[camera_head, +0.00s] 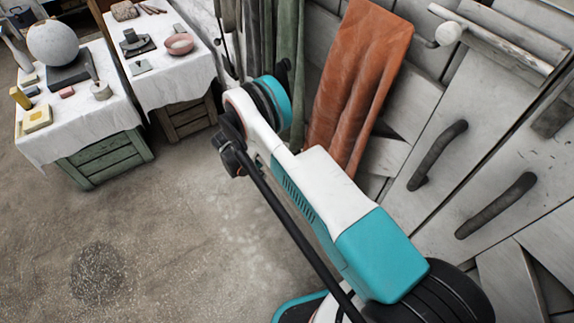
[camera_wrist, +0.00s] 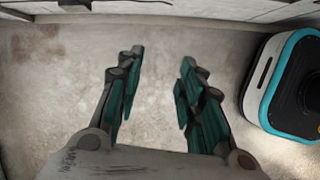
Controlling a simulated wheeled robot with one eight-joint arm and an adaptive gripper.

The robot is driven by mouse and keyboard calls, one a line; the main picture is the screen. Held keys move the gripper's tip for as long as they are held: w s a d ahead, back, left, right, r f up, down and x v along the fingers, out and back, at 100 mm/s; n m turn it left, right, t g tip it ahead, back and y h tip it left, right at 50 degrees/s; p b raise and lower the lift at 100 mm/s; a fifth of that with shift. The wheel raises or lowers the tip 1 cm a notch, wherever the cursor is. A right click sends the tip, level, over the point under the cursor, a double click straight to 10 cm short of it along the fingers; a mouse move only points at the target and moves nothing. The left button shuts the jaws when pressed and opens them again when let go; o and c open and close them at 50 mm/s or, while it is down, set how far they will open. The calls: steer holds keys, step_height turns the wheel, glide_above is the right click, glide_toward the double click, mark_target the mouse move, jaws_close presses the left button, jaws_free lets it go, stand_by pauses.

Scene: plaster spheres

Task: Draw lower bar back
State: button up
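In the head view, a pale wooden bar (camera_head: 495,40) with a round white knob (camera_head: 447,33) lies across the top of the grey plank doors (camera_head: 400,75). Two dark curved handles, one at left (camera_head: 437,152) and one at right (camera_head: 495,205), are on the doors below it. I cannot tell which part is the lower bar; it may be hidden or out of view. My gripper (camera_wrist: 157,85) shows in the wrist view, fingers apart and empty, over bare floor. It cannot be made out in the head view, where my arm covers the middle.
An orange-brown cloth (camera_head: 358,80) hangs beside the doors. Two white-draped tables, left (camera_head: 85,125) and right (camera_head: 185,75), hold a plaster sphere (camera_head: 52,43), a pink bowl (camera_head: 179,44) and small items. Open concrete floor (camera_head: 150,230) lies at left and front.

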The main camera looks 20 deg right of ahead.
steer(key=d+f+b, duration=0.1)
steer(key=d, duration=0.3)
steer(key=w+d+f+b, duration=0.1)
steer(key=d+b, duration=0.1)
steer(key=d, duration=0.2)
steer(key=d+f+b, duration=0.1)
steer(key=d, duration=0.3)
steer(key=shift+w+d+f, duration=0.15)
steer(key=shift+w+d, duration=0.1)
steer(key=shift+d, duration=0.1)
steer(key=shift+d+f+b, duration=0.35)
steer(key=shift+f+b, duration=0.1)
steer(key=shift+f, duration=0.2)
jaws_close()
